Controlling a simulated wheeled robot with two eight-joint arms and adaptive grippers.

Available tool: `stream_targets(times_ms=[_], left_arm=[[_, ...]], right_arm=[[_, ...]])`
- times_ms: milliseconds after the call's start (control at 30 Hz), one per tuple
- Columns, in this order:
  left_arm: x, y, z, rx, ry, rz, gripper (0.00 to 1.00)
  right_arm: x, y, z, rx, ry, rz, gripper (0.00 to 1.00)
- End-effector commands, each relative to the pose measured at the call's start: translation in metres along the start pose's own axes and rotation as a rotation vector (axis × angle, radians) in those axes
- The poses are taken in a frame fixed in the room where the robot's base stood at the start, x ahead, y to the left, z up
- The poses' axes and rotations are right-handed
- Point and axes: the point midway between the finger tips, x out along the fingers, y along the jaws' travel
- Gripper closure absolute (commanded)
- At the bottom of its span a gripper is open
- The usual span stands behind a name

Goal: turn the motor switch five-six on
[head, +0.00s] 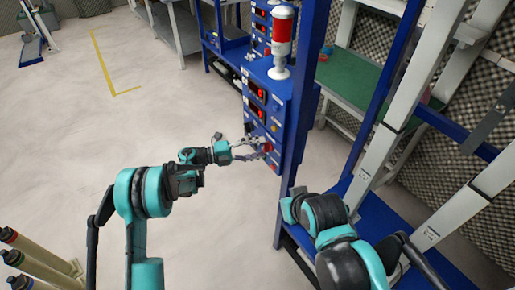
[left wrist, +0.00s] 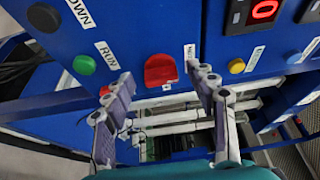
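A blue control box (head: 262,110) stands on a blue frame in the middle of the head view. My left gripper (head: 250,148) reaches its lower front from the left. A red switch (left wrist: 160,70) sits on the blue panel in the left wrist view, and a red part (head: 267,147) shows by the fingertips in the head view. My left gripper (left wrist: 165,90) is open, with one finger on each side of the red switch and nothing held. Whether a finger touches it, I cannot tell. The small label beside it is unreadable.
A green button (left wrist: 84,65) marked RUN, a black button (left wrist: 43,17) and a yellow button (left wrist: 236,65) surround the switch. A red-and-white lamp (head: 281,38) stands on the box.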

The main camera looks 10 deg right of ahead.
Motion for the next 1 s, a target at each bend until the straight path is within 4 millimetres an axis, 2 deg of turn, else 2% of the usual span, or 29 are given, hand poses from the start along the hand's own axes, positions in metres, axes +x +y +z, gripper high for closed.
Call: stream_targets(times_ms=[167, 267, 600, 700, 833, 1000], left_arm=[[-0.004, 0.0, 0.0, 0.0, -0.001, 0.0, 0.43], [-0.015, 0.0, 0.001, 0.0, -0.002, 0.0, 0.43], [-0.087, 0.0, 0.001, 0.0, -0.004, 0.0, 0.43], [-0.103, 0.0, 0.001, 0.0, -0.003, 0.0, 0.43], [-0.116, 0.0, 0.0, 0.0, -0.001, 0.0, 0.43], [-0.121, 0.0, 0.0, 0.0, 0.0, 0.0, 0.43]], right_arm=[[0.0, 0.0, 0.0, 0.0, 0.0, 0.0, 1.0], [0.0, 0.0, 0.0, 0.0, 0.0, 0.0, 1.0], [0.0, 0.0, 0.0, 0.0, 0.0, 0.0, 1.0], [0.0, 0.0, 0.0, 0.0, 0.0, 0.0, 1.0], [0.0, 0.0, 0.0, 0.0, 0.0, 0.0, 1.0], [0.0, 0.0, 0.0, 0.0, 0.0, 0.0, 1.0]])
